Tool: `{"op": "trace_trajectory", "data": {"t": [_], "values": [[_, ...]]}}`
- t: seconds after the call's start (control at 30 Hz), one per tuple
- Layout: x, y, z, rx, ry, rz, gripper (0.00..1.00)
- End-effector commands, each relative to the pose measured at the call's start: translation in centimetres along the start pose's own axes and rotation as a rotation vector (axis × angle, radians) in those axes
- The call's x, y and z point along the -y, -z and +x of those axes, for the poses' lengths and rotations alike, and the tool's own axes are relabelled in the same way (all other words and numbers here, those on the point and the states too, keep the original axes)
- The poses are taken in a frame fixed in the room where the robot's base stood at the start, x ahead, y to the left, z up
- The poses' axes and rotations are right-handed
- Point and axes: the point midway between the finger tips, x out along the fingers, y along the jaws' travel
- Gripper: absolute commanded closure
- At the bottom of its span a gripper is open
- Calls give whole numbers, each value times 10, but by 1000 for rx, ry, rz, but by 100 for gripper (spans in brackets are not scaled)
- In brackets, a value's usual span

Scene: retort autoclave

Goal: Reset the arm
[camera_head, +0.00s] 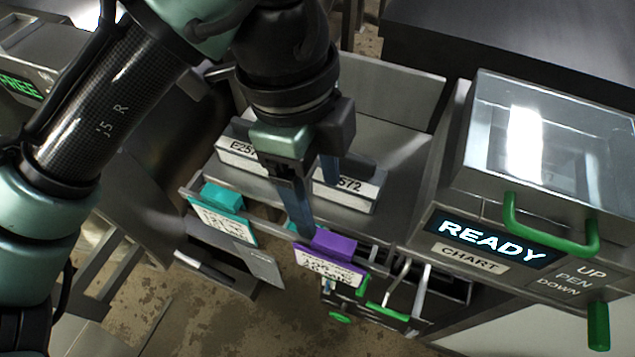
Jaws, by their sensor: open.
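My gripper (319,209) hangs from my arm in the upper middle of the head view. It points down with its two blue fingers apart, and nothing shows between them. It is in front of two pale labelled blocks on a metal shelf, the left block (237,158) reading "E25" and the right block (352,188) ending in "5T2", both partly hidden by the gripper. The near fingertip overlaps the area beside a card with a purple top (331,256); I cannot tell whether they touch.
A card with a teal top (222,213) stands at the shelf's front left. At right is a cabinet with a "READY" display (490,243), a clear lid (545,150) and a green handle (550,235). More green handles (385,311) are below the shelf. A "FREE" sign (20,86) is far left.

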Motion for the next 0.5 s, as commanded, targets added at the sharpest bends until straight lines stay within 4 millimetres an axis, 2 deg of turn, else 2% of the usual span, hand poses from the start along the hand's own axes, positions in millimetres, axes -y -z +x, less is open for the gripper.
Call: {"op": "trace_trajectory", "data": {"t": [0.33,0.43,0.5], "values": [[0,0,0,0,2,0,26],[15,12,-1,-16,72,-3,26],[38,31,-6,-47,185,-13,26]]}}
